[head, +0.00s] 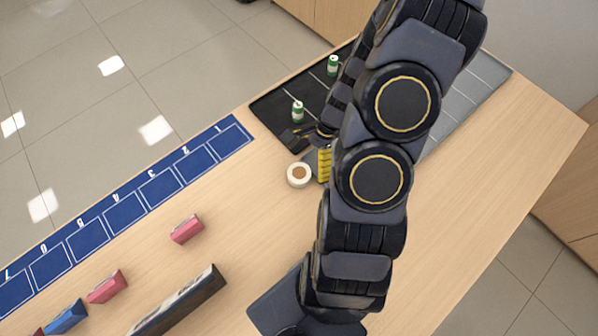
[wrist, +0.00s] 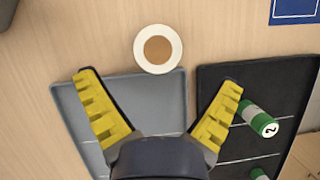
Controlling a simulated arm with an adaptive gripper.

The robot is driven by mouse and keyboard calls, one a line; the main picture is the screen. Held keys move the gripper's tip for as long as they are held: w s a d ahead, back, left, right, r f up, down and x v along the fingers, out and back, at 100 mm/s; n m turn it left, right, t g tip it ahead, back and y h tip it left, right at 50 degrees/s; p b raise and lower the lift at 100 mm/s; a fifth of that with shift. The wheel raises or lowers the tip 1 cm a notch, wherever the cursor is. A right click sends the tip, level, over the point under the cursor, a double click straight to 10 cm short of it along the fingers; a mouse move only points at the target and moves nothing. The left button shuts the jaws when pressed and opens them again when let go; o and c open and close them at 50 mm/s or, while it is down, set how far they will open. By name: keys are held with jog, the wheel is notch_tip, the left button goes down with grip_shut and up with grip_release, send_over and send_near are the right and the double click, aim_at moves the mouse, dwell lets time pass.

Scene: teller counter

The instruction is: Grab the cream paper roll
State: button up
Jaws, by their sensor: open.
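The cream paper roll (head: 299,183), a pale ring with a brown centre, rests on the wooden counter close to my gripper (head: 314,152). In the wrist view the roll (wrist: 158,67) is just beyond the fingertips, near the middle of the opening. My gripper (wrist: 158,80) is open, its yellow ribbed fingers spread wide with nothing between them. In the head view my arm hides part of the gripper.
A dark tray (head: 268,108) with green-and-white cylinders (head: 297,111) lies beside my gripper, and a grey tray (head: 480,80) adjoins it. A blue numbered strip (head: 125,210) runs along the counter edge. A pink block (head: 187,229) stands left; bare counter surrounds the roll's near side.

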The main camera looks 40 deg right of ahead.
aim_at(301, 172)
jog(key=x, duration=0.5)
jog(key=shift+s+a, duration=0.1)
jog(key=c, duration=1.2)
